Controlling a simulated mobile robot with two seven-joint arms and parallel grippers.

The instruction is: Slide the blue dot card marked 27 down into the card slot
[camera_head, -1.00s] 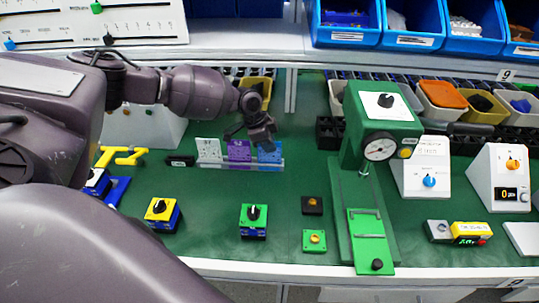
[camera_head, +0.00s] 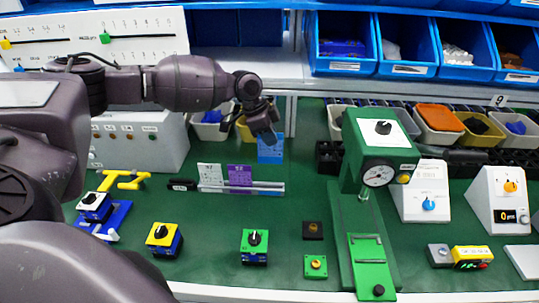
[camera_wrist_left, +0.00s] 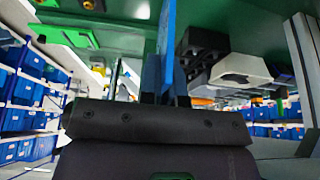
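The blue dot card (camera_head: 270,152) is upright in my left gripper (camera_head: 265,132), above the right end of the clear card rail (camera_head: 265,187). In the head view its lower edge is apart from the rail; its number is too small to read. In the left wrist view the blue card (camera_wrist_left: 167,45) shows edge-on between the fingers of my left gripper (camera_wrist_left: 166,85), which are shut on it. A white card (camera_head: 210,174) and a purple card (camera_head: 240,174) stand in the rail, left of the empty right section. My right gripper is not in view.
A green press (camera_head: 372,160) stands right of the rail. Small switch boxes, yellow (camera_head: 163,238) and green (camera_head: 254,245), sit in front. A grey-white panel box (camera_head: 135,140) is behind on the left. Bare green bench lies just before the rail.

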